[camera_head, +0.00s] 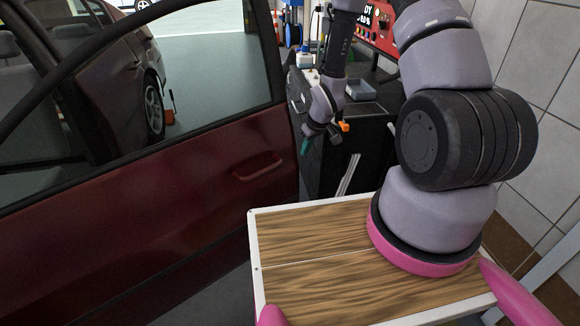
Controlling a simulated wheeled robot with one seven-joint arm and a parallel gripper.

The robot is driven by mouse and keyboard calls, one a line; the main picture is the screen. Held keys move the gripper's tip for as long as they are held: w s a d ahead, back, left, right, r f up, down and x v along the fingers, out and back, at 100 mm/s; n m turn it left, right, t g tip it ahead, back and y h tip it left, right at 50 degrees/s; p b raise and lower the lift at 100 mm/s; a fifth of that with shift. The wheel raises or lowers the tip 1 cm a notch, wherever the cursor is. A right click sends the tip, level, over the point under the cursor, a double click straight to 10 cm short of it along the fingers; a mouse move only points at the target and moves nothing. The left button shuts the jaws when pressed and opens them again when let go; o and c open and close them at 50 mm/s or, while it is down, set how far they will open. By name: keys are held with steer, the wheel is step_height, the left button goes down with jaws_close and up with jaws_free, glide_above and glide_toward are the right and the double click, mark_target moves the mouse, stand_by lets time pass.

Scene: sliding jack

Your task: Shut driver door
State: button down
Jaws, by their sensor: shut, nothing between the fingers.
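The driver door (150,215) is dark red and fills the left of the head view. It stands open, with its outer face and door handle (258,167) toward me. Its window frame rises above, and the car body (115,85) shows through the glass. My gripper (320,133) is small in the view, just right of the door's free edge, pointing down in front of a dark cabinet. It looks shut and empty. I cannot tell whether it touches the door edge. The door's hinge side is out of view.
A black workbench cabinet (362,150) stands behind my gripper, with a grey tray (360,89) on top and a red panel (378,22) above. A tiled wall (545,60) closes off the right. Open grey floor (215,75) shows through the door window.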

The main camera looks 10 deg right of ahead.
mark_target(289, 166)
steer(key=x, duration=0.4)
steer(key=a+x, duration=0.1)
steer(key=x, duration=0.3)
steer(key=a+x, duration=0.1)
steer(key=x, duration=0.4)
steer(key=shift+w+r, duration=0.3)
steer(key=shift+w, duration=0.05)
steer(key=shift+w+a, duration=0.2)
steer(key=shift+w, duration=0.3)
